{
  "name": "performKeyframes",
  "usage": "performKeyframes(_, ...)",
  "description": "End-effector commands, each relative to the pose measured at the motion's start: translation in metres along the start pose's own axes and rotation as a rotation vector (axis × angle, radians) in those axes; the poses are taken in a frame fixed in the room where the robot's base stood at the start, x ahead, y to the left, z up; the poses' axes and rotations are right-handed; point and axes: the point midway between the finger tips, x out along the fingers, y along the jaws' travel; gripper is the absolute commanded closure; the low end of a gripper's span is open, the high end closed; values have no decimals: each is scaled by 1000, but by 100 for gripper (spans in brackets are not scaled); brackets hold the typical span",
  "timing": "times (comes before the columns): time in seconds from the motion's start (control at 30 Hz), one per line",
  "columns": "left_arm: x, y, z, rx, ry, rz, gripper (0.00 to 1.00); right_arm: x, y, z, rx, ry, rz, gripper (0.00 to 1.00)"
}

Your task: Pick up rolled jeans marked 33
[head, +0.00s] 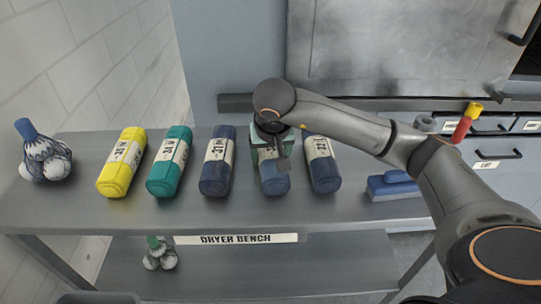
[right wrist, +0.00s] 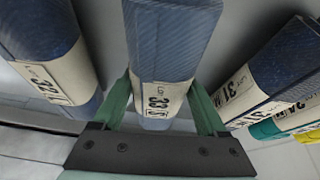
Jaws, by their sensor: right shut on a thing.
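The rolled jeans marked 33 (right wrist: 170,40) are a blue denim roll with a cream label band, in the middle of the right wrist view. In the head view the roll (head: 276,184) lies on the bench, partly hidden under my right gripper (head: 269,153). In the right wrist view the two green fingers of the right gripper (right wrist: 157,100) stand on either side of the roll at its label, shut on it. I cannot tell any gap between the roll and the bench. My left gripper is not in view.
The bench (head: 100,222) also holds a darker roll marked 31 (head: 217,175) just left and a blue roll marked 32 (head: 323,175) just right, both close. Teal (head: 168,175) and yellow (head: 115,178) rolls, a netted bundle (head: 45,160) and a blue brush-like block (head: 392,188) stand further out.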

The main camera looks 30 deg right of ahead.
Motion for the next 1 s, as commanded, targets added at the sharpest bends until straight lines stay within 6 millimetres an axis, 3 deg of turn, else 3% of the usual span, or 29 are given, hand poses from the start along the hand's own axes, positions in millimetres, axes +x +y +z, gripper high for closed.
performKeyframes(0.07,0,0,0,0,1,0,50,0,0,0,0,0,0,43)
performKeyframes(0.57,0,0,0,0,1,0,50,0,0,0,0,0,0,99)
performKeyframes(1.0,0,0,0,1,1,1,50,-6,0,-3,2,4,-2,100)
